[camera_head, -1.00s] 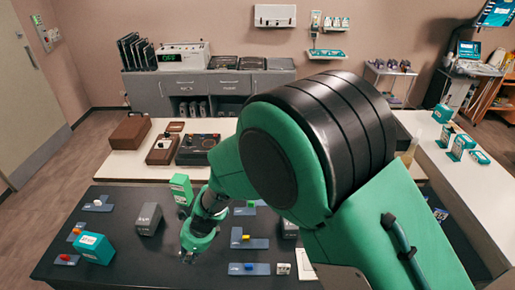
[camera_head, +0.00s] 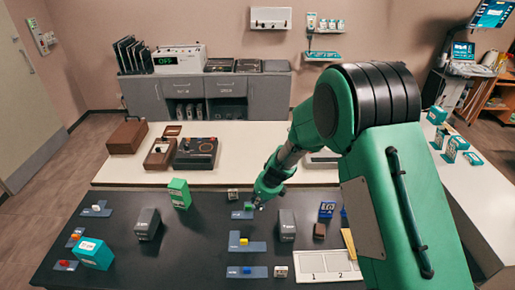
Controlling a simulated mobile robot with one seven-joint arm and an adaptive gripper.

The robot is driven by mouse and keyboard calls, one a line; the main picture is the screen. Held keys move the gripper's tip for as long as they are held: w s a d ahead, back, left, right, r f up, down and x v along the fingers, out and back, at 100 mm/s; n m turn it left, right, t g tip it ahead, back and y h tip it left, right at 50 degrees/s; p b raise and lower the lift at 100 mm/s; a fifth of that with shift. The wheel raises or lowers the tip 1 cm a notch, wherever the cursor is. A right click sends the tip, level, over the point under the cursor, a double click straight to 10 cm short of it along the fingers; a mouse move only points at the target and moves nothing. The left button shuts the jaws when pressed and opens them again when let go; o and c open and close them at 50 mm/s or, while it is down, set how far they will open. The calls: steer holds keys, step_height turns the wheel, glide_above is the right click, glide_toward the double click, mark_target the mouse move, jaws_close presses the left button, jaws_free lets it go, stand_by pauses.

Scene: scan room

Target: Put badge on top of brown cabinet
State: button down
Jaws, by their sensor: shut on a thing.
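I cannot pick out the badge for certain. A brown box-like cabinet (camera_head: 127,136) with a dark handle on top stands at the left of the white table behind, left of and beyond my gripper. A lower brown unit (camera_head: 161,153) stands just right of it.
A black-and-brown device (camera_head: 196,153) stands right of the brown units. A green box (camera_head: 179,193), a grey box (camera_head: 147,224), a teal box (camera_head: 94,253) and another grey box (camera_head: 287,225) stand on the dark table. A white numbered tray (camera_head: 327,265) lies at front right.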

steer(key=w+d+m, duration=0.2)
steer(key=w+d, duration=0.2)
steer(key=d, duration=0.5)
steer(key=w+d+m+t+h+p, duration=0.1)
steer(key=w+d, duration=0.3)
steer(key=d, duration=0.5)
steer(key=shift+d+r+m, duration=0.2)
steer(key=shift+r+m, duration=0.15)
steer(key=shift+m, duration=0.45)
steer(key=w, duration=0.5)
steer(key=w+f+b, duration=0.1)
steer(key=w, duration=1)
steer(key=shift+a+f+b, duration=0.2)
steer(key=shift+f+b, duration=0.05)
steer(key=shift+b, duration=0.15)
steer(key=shift+s, duration=0.1)
steer(key=shift+f, duration=0.15)
steer(key=shift+f+b, duration=0.5)
steer(key=shift+f, duration=1.1)
steer(key=shift+f, duration=0.15)
